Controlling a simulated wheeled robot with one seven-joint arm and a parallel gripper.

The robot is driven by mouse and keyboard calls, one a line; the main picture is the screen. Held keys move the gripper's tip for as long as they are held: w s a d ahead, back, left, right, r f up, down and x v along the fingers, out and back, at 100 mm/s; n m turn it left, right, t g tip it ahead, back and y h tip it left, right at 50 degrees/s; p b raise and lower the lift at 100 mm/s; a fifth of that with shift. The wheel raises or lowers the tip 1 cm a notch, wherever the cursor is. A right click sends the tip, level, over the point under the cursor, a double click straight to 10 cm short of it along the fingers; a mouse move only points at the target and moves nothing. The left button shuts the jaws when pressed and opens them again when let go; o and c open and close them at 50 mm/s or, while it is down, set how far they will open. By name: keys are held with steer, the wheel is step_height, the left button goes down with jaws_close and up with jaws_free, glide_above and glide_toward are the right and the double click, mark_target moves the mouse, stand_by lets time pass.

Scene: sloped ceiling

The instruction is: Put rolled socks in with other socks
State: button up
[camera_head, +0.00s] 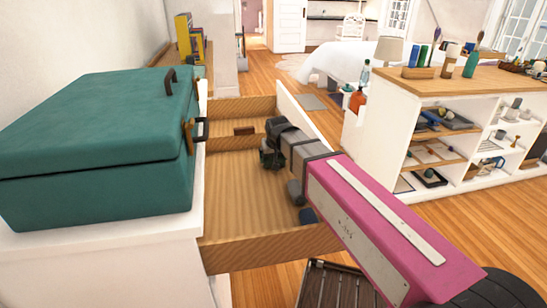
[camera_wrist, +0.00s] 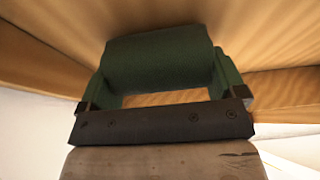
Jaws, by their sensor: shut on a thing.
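My gripper (camera_wrist: 160,85) is shut on a dark green roll, which looks like the rolled socks (camera_wrist: 158,58); it lies crosswise between the two green fingers in the wrist view. In the head view my gripper (camera_head: 268,157) reaches into an open wooden drawer (camera_head: 240,200), and the roll cannot be told apart from the fingers there. A grey rounded thing (camera_head: 295,192) and a dark blue one (camera_head: 307,215) show by the drawer's right side, partly hidden by my arm; they may be other socks. A small brown thing (camera_head: 244,131) is near the drawer's back.
A teal case (camera_head: 100,145) stands on the white cabinet (camera_head: 110,260) left of the drawer. The drawer's left middle floor is bare. A white shelf unit (camera_head: 430,135) stands to the right, with wooden floor between. A dark slatted item (camera_head: 335,288) is below the drawer front.

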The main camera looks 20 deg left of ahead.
steer(key=o, duration=0.7)
steer(key=shift+r, duration=0.1)
steer(key=v, duration=1.2)
